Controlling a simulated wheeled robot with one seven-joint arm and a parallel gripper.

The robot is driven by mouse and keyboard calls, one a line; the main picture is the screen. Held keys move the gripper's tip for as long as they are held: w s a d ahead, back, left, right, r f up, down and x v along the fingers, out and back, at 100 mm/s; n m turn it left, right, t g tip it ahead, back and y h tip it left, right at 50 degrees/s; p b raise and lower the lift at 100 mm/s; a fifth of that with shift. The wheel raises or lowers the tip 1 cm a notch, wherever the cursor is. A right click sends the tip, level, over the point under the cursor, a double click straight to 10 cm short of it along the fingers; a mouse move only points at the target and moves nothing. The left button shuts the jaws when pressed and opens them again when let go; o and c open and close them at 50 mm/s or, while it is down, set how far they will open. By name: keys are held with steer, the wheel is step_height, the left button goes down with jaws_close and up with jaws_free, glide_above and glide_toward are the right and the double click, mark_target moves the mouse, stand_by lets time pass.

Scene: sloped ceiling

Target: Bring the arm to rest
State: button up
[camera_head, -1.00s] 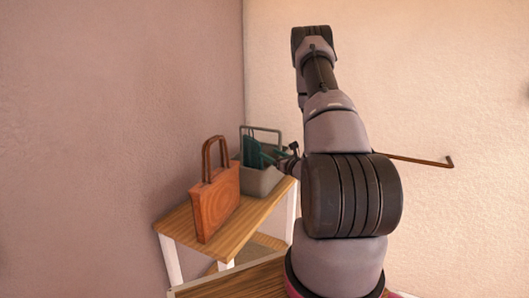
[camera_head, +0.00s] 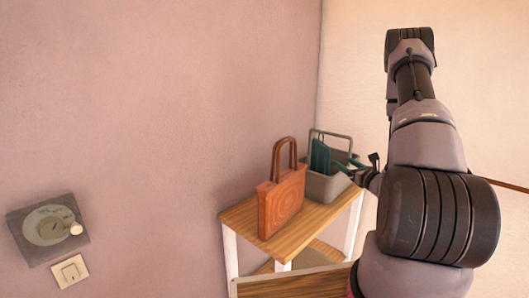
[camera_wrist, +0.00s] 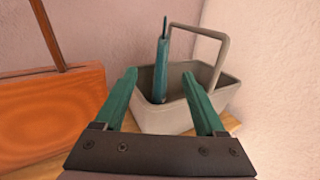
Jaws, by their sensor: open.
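My gripper (camera_wrist: 159,73) is open, its two teal fingers apart with nothing between them. It points at a grey basket (camera_wrist: 165,118) with a raised handle. A slim teal object with a dark tip (camera_wrist: 161,70) stands upright in the basket, seen beyond the gap between the fingers. In the head view the basket (camera_head: 325,188) sits at the back of a wooden-topped shelf, with the teal object (camera_head: 319,155) in it. My arm rises at the right and hides part of the view; the gripper there is small and partly hidden beside the basket.
An orange-brown wooden bag (camera_head: 281,203) with a looped handle stands on the shelf (camera_head: 300,235), left of the basket. Walls close in behind and to the left. A grey dial box (camera_head: 48,228) and a light switch (camera_head: 69,272) are on the left wall.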

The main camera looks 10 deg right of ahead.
steer(key=s+a+r+n+g+y, duration=0.2)
steer(key=a+r+n+g+y, duration=0.3)
steer(key=a+r+n+y, duration=0.7)
steer(key=s+a+r+n+g, duration=0.5)
steer(key=s+a+r+g, duration=0.25)
steer(key=a, duration=0.35)
steer(key=s+a+r+n+g+h, duration=0.1)
steer(key=s+r+n+g+h, duration=0.1)
steer(key=s+n+h, duration=0.3)
steer(key=s+a+r+n+g+h, duration=0.1)
steer(key=s+a+n+g, duration=0.1)
steer(key=s, duration=0.4)
steer(key=s+d+r+n+t+h, duration=0.5)
steer(key=d+r+t+h, duration=0.1)
steer(key=d+r+h, duration=0.1)
steer(key=shift+s+d+r+n, duration=0.15)
steer(key=shift+s+d+n, duration=0.15)
steer(key=shift+s+d, duration=0.1)
